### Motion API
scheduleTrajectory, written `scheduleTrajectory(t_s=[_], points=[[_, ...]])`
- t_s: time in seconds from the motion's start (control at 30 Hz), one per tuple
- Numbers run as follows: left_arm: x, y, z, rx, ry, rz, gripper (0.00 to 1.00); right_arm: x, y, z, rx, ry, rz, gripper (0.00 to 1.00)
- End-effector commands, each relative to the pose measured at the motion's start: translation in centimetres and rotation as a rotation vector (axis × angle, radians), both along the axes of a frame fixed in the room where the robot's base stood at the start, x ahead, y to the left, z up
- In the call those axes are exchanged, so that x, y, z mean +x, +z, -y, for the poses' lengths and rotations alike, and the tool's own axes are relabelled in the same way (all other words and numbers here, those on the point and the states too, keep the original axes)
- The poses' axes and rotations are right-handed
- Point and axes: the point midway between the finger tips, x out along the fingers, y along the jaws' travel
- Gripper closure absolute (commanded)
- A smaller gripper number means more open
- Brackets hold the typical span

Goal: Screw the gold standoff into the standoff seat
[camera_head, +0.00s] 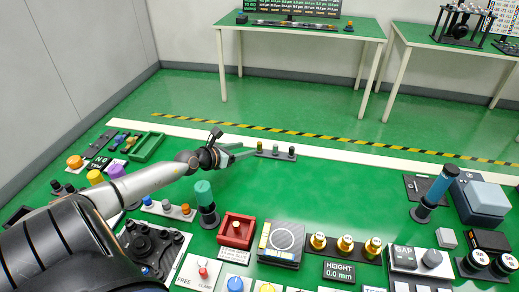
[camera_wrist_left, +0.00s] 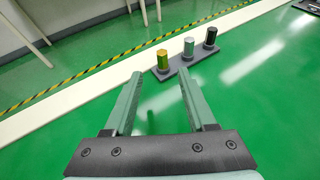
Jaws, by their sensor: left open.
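The gold standoff (camera_head: 260,146) stands upright at the left end of a small dark rack, and it also shows in the left wrist view (camera_wrist_left: 162,60). A grey standoff (camera_wrist_left: 188,46) and a black one (camera_wrist_left: 210,37) stand beside it on the same rack (camera_wrist_left: 176,69). My left gripper (camera_head: 247,150) is open and empty just left of the rack in the head view. In the left wrist view its green fingers (camera_wrist_left: 160,75) are spread, with the gold standoff beyond their tips, apart from them. I cannot tell which item is the standoff seat. My right gripper is not in view.
A red tray (camera_head: 222,239), a dark scale-like device (camera_head: 281,258) and several gold knobs (camera_head: 318,241) stand in front. Green surface right of the rack is clear.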

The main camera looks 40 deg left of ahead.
Motion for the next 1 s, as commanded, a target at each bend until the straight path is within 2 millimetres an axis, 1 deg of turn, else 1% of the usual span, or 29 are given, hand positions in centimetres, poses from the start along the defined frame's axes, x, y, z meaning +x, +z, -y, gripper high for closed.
scheduleTrajectory(t_s=[0.1,0.33,0.57,0.6,0.7,0.8,1.0], points=[[0.8,-0.3,0.0,0.000,0.001,0.003,0.44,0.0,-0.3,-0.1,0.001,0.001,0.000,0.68],[1.6,-0.5,0.1,-0.002,0.001,0.002,0.44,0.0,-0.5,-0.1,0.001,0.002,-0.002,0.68],[4.3,-0.8,0.6,-0.002,0.001,0.004,0.44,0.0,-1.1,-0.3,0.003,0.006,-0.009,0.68],[4.7,-1.3,0.5,-0.002,0.002,0.004,0.44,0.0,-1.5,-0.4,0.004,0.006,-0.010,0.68],[5.5,-1.6,0.5,-0.002,0.001,0.002,0.44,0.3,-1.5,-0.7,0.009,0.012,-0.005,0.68],[5.9,-1.7,0.5,0.000,0.000,0.001,0.44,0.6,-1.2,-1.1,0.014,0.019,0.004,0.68],[6.0,-1.7,0.6,0.001,0.000,0.000,0.44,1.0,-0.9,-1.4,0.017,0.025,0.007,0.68]])
